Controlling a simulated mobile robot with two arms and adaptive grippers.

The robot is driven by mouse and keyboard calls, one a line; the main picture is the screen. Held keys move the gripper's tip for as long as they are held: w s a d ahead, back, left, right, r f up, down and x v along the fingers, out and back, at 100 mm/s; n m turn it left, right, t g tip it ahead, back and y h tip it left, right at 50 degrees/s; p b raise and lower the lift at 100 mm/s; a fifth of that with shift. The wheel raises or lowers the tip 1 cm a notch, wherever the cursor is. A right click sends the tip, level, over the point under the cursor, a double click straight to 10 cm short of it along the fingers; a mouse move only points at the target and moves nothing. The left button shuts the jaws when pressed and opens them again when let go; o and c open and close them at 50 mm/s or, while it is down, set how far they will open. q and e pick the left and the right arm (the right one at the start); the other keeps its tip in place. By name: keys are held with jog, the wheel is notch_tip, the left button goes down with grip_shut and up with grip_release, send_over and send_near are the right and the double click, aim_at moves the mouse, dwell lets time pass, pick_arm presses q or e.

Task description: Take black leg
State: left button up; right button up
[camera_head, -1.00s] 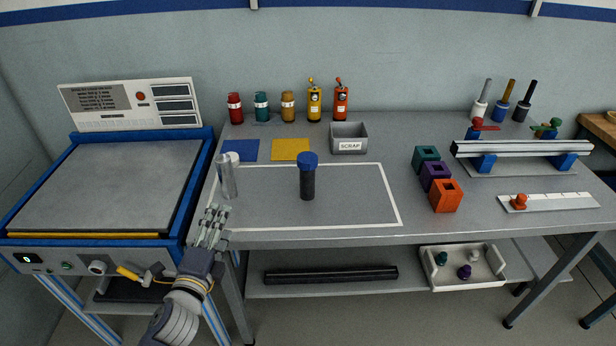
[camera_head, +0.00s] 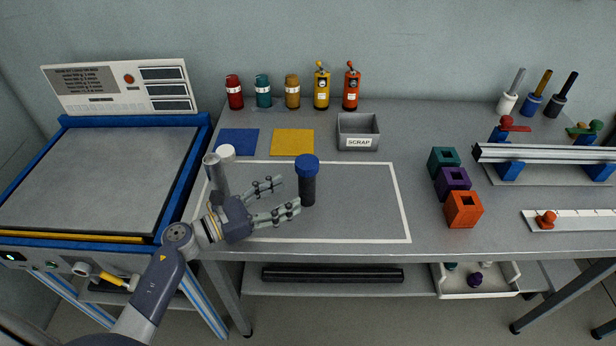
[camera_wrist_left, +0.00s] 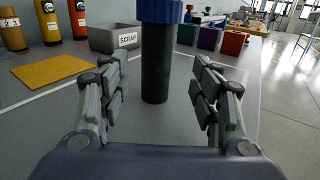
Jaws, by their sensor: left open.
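The black leg (camera_head: 308,190) stands upright on the grey table inside the white outline, with a blue cap (camera_head: 308,166) on top. It also shows in the left wrist view (camera_wrist_left: 156,65), centred between and just beyond my fingers. My left gripper (camera_head: 284,197) is open and empty, its fingers pointing right toward the leg, which is just past the fingertips. A silver leg (camera_head: 217,176) with a white cap (camera_head: 226,152) near it stands to the left, partly hidden behind my gripper. My right gripper is not in view.
A blue mat (camera_head: 238,142) and a yellow mat (camera_head: 292,142) lie behind the outline. A grey SCRAP bin (camera_head: 358,143) stands behind the leg. Teal (camera_head: 443,160), purple (camera_head: 453,181) and orange (camera_head: 463,210) blocks stand right. The outlined area right of the leg is clear.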

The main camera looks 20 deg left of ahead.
aim_at(300, 188)
pick_arm(q)
jog(key=shift+x, duration=1.05)
jog(key=shift+w+d, duration=0.1)
jog(key=shift+w, duration=0.25)
jog(key=p+x, duration=0.2)
jog(key=x, duration=0.2)
jog(key=shift+w, duration=0.15)
jog(key=shift+w+d+f, duration=0.1)
jog(key=shift+w+d, duration=0.1)
jog(key=shift+c, duration=0.9)
jog(key=c, duration=0.9)
jog(key=shift+c, duration=1.4)
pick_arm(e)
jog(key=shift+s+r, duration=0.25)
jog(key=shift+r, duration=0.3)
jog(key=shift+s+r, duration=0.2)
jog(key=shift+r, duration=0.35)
